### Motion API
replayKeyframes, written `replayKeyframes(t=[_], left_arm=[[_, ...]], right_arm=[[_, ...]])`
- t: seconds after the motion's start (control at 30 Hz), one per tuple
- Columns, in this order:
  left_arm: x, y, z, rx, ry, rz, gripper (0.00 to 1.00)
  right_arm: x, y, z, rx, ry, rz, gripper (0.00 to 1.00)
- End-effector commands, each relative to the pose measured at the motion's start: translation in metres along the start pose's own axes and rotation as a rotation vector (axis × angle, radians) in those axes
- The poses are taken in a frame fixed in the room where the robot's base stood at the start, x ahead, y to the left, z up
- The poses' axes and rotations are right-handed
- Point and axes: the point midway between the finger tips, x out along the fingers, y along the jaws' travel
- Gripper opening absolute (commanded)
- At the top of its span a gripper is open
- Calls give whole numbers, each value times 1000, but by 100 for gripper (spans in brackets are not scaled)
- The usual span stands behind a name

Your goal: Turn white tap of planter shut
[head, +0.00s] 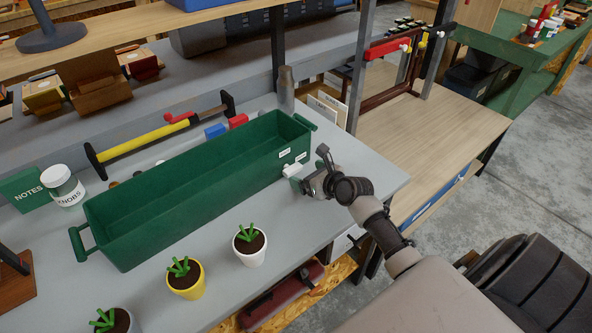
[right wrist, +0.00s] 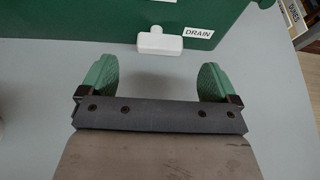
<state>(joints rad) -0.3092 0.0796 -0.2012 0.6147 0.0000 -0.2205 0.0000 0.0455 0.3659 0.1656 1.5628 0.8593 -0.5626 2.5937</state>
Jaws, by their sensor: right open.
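A long green planter (head: 180,205) stands on the grey bench. Its white tap (head: 292,170) sticks out low on the right part of its front side. In the right wrist view the white tap (right wrist: 160,42) shows as a bar lying crosswise, beside a DRAIN label (right wrist: 198,33). My right gripper (head: 309,171) is just right of the tap in the head view. In the right wrist view my right gripper (right wrist: 158,82) is open and empty, its green fingertips pointing at the tap with a gap between. My left gripper is out of view.
Potted plants in a white pot (head: 250,252) and a yellow pot (head: 186,284) stand in front of the planter. A KNOBS jar (head: 65,188) stands to its left. A yellow bar tool (head: 150,142) lies behind it. The bench between gripper and tap is clear.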

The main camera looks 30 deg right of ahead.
Motion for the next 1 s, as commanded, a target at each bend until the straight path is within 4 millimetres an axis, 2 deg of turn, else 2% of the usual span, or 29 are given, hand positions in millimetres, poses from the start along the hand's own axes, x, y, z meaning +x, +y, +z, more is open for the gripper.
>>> replayKeyframes(t=[0.1,0.3,0.47,0.7,0.77,1.0], left_arm=[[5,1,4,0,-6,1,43],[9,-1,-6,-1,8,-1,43],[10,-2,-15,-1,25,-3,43],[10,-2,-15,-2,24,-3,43],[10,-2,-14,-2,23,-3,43],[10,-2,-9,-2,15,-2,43]], right_arm=[[23,-1,0,-1,-2,0,92],[47,0,0,-1,-1,0,92],[54,0,0,-1,0,-1,92],[54,0,0,-1,0,-1,92],[54,0,0,-1,0,-1,84],[54,0,0,-1,0,-1,47]])
